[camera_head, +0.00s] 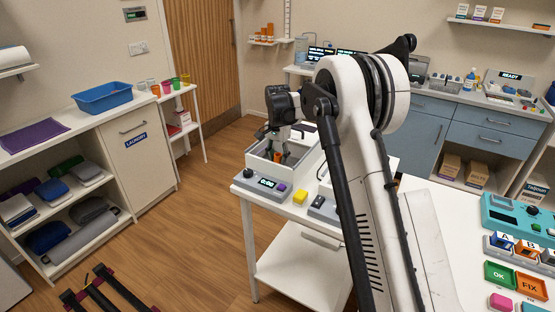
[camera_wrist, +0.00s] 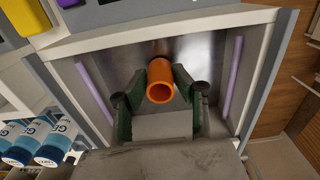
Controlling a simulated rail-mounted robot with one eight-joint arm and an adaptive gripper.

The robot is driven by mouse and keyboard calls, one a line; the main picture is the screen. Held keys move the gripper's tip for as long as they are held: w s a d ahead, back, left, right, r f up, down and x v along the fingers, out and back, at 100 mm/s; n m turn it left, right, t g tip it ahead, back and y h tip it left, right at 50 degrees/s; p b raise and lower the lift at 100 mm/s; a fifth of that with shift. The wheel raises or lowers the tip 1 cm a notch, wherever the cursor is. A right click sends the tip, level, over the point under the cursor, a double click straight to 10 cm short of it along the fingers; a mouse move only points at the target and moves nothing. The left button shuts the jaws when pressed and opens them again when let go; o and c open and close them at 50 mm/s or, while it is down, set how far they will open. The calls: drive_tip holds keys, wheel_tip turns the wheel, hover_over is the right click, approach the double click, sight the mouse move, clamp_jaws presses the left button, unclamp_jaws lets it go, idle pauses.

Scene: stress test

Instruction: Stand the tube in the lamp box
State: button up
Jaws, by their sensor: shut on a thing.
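The lamp box (camera_head: 262,174) is an open white box with a small display, on the white stand in the middle of the head view. In the wrist view the lamp box (camera_wrist: 208,48) shows a grey metal inside with a purple lamp strip along each side. The orange tube (camera_wrist: 160,82) has its open end towards the wrist camera. My gripper (camera_wrist: 158,88) is shut on the tube, one dark green finger at each side. In the head view my gripper (camera_head: 277,148) reaches down into the box with the tube (camera_head: 277,157). I cannot tell whether the tube touches the floor.
A yellow block (camera_head: 300,197) sits just right of the box's display. A teal device (camera_head: 520,213) and green and orange trays (camera_head: 499,273) are on the right table.

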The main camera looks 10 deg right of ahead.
drive_tip(key=shift+f, duration=0.35)
drive_tip(key=o, duration=1)
drive_tip(key=shift+c, duration=0.2)
drive_tip(key=shift+r, duration=0.1)
